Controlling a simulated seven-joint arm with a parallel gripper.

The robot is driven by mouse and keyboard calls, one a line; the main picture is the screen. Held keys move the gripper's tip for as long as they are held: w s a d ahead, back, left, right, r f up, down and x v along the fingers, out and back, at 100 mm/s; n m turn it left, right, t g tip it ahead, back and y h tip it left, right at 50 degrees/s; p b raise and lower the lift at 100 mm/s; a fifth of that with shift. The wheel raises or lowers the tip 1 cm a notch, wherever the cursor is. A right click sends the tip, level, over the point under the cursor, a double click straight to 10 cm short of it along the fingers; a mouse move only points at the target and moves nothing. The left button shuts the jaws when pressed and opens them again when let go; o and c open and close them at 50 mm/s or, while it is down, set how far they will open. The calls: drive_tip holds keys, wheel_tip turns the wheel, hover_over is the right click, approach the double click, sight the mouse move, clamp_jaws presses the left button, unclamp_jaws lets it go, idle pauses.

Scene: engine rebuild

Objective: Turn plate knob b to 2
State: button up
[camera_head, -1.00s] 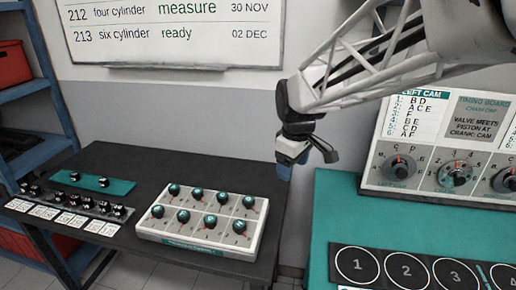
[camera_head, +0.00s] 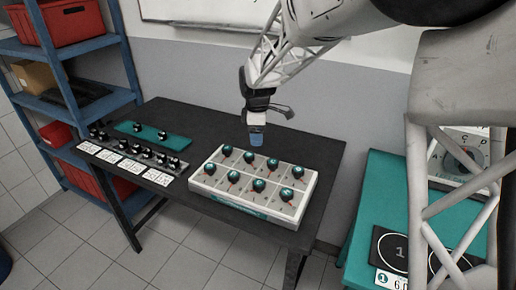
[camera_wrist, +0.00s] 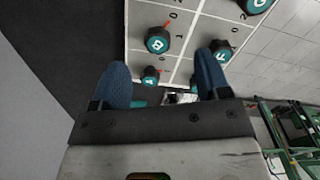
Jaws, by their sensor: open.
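The knob plate (camera_head: 215,192) is a pale box on the black table, with two rows of dark knobs with teal tops. In the wrist view, knob B (camera_wrist: 157,41) shows its letter, and its red pointer aims toward the top of the picture. I cannot tell for sure which numeral it marks. It appears to be the back-row knob second from left in the head view (camera_head: 249,156). My gripper (camera_head: 256,138) hangs above the plate's back edge, open and empty. Its blue fingers (camera_wrist: 165,62) frame the near end of the plate, with B beyond the tips, between their lines.
Knob F (camera_wrist: 220,52) is near the right finger, and knob G (camera_wrist: 256,5) lies farther off. A row of black knobs with cards (camera_head: 130,150) and a teal strip (camera_head: 150,136) lie left on the table. A teal bench (camera_head: 362,200) stands right.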

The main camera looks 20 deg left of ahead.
sight(249, 154)
drive_tip(key=a, duration=0.1)
drive_tip(key=a+f, duration=0.1)
drive_tip(key=a, duration=0.1)
drive_tip(key=shift+a+f+n, duration=0.1)
drive_tip(key=shift+f+n, duration=0.15)
drive_tip(key=shift+n, duration=0.15)
drive_tip(key=shift+f, duration=3.9)
drive_tip(key=shift+c, duration=0.4)
drive_tip(key=c, duration=0.8)
drive_tip(key=shift+c, duration=0.2)
